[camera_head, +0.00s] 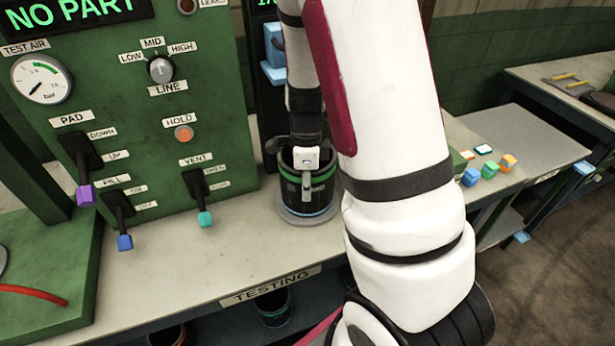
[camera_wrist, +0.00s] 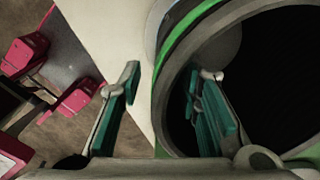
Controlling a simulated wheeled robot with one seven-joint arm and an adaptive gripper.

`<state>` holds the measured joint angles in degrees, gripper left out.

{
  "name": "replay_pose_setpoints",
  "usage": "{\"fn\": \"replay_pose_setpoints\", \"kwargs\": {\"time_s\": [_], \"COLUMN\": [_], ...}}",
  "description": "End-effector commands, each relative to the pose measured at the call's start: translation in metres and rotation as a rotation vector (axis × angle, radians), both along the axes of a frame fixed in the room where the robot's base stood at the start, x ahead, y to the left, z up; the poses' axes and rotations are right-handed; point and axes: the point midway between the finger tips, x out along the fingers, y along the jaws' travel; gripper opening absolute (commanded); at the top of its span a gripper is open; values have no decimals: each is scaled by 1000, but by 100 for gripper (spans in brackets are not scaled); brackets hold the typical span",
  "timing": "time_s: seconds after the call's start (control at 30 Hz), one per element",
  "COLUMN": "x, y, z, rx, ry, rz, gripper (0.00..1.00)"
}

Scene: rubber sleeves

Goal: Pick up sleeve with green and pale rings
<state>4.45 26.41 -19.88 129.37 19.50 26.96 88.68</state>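A black sleeve (camera_head: 321,196) with a green ring near its top and a pale bluish ring near its base stands upright on a round grey plate (camera_head: 282,214) on the testing bench. In the wrist view the sleeve's green-ringed rim (camera_wrist: 177,62) and dark opening fill the right side. My gripper (camera_wrist: 170,78) is open and straddles the sleeve's wall. One teal-padded finger is outside, to the left of the wall, and the other shows over the opening. A gap shows between the left finger and the wall. In the head view my gripper (camera_head: 306,160) is at the sleeve's top, partly hiding it.
A green test panel (camera_head: 130,120) with levers stands left of the sleeve. Another dark ringed sleeve (camera_head: 273,308) is on the shelf below the bench (camera_head: 180,270). Small coloured blocks (camera_head: 489,169) lie on the right. My arm hides the bench right of the sleeve.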

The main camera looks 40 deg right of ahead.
Motion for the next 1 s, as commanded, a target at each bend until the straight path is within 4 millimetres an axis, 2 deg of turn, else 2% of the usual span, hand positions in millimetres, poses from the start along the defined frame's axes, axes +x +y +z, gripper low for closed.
{"fn": "replay_pose_setpoints", "kwargs": {"time_s": [0.27, 0.3, 0.4, 0.43, 0.87, 1.0], "x": [0, 0, 0, 0, 1, 2], "y": [0, 0, 0, 0, 0, 0], "z": [-5, -5, -5, -5, -3, 3], "rx": [0, 0, 0, 0, -1, -2], "ry": [0, 0, 0, 0, -3, -5], "rz": [1, 1, 1, 1, 2, 2], "gripper": [31, 27, 4, 0, 0, 0]}}
